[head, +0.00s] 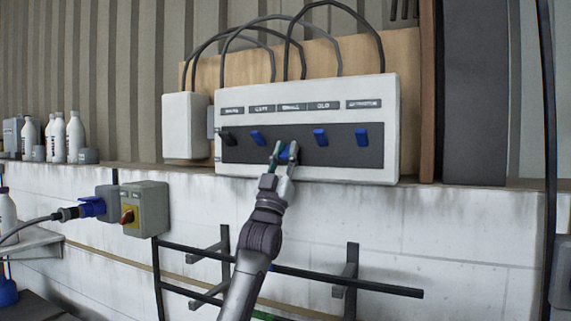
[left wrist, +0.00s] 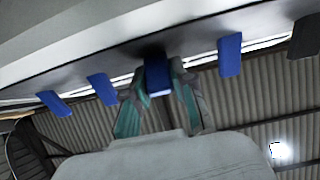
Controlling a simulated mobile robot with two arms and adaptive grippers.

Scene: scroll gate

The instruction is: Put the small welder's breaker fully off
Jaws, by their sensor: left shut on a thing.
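The breaker panel (head: 306,181) is a white box with a dark strip and a row of levers under small labels. The small welder's breaker lever (head: 287,153) is the blue one in the middle, under the label that seems to read SMALL. My left gripper (head: 284,148) reaches it from below and is shut on it. In the left wrist view the blue lever (left wrist: 157,76) sits between the two fingers of the left gripper (left wrist: 158,82). The fingers partly hide it in the head view, so its exact tilt is hard to tell. My right gripper is not in view.
Beside it are blue levers to the left (head: 256,138) and right (head: 321,138), an end blue lever (head: 361,136) and a black lever (head: 228,137). A grey switch box (head: 150,198) with a yellow-red knob and dark rails (head: 345,279) are on the wall below.

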